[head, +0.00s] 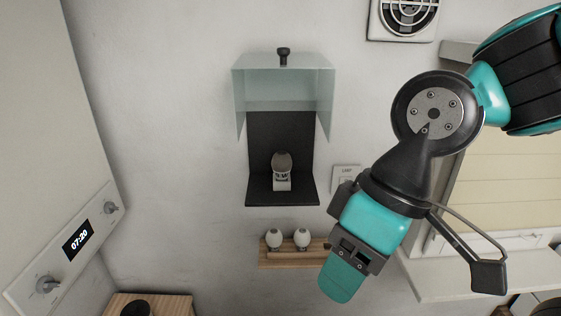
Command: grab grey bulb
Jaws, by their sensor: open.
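The grey bulb (281,161) stands upright in a small white socket (282,184). The socket sits on the floor of a black wall-mounted bracket (282,135). A clear cover (283,92) with a dark knob on top sits above the bulb, and the front at bulb height looks uncovered. My gripper (341,283) is to the right of and below the bulb, apart from it and pointing down-left. Its teal finger shows at the tip; the second finger is hard to make out. The gripper is open, and nothing shows in it.
Two white bulbs (274,238) stand on a small wooden shelf (290,262) below the bracket, close to my gripper. A labelled switch plate (345,177) is to the bracket's right. A panel with knobs and a clock (77,241) is at left. The wall left of the bracket is clear.

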